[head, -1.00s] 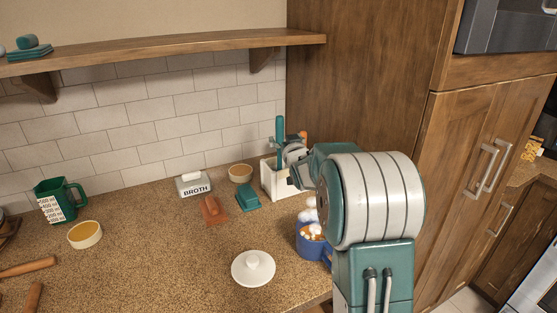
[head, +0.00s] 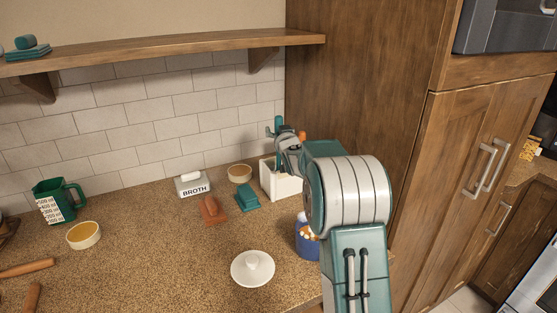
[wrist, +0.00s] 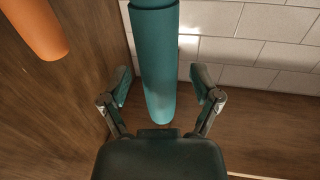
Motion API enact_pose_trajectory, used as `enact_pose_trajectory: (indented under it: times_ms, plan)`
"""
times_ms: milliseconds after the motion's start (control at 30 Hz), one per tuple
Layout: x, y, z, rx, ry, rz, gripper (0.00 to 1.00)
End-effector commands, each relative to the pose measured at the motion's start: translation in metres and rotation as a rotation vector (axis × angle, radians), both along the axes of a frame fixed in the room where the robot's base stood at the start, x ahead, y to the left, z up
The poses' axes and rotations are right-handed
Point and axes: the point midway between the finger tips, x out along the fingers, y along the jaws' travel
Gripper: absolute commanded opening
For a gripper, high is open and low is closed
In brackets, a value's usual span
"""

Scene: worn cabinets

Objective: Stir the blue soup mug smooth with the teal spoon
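The teal spoon's handle stands upright in a white utensil holder (head: 282,184) at the back right of the counter. In the wrist view the teal handle (wrist: 158,70) lies between the two fingers, with a gap on each side. My gripper (wrist: 162,88) is open at the handle. In the head view my gripper (head: 284,132) is above the holder and covers part of the handle. The spoon's lower end is hidden in the holder. The blue soup mug (head: 306,247) stands near the counter's front right, mostly hidden by my arm, with pale lumps at its top.
An orange handle (wrist: 35,28) stands beside the teal one. A white lid (head: 253,269) lies left of the mug. A broth container (head: 193,185), teal dish (head: 248,196), small bowls and a green measuring jug (head: 58,203) stand further left. The tall wooden cabinet (head: 365,90) is close on the right.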

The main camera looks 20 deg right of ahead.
Motion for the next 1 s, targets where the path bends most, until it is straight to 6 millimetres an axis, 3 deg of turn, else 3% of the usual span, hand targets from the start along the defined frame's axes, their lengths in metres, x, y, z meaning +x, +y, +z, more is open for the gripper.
enact_pose_trajectory:
  times_ms: [33, 100, 133, 1000]
  plan:
    - [-0.0001, 0.0000, 0.0000, 0.000, 0.000, 0.000, 0.33]
    - [-0.0001, 0.0000, 0.0000, 0.000, 0.000, 0.000, 0.02]
    - [-0.0001, 0.0000, 0.0001, 0.000, 0.000, 0.000, 0.00]
    - [-0.0002, 0.0000, 0.0089, -0.001, -0.001, 0.000, 0.00]
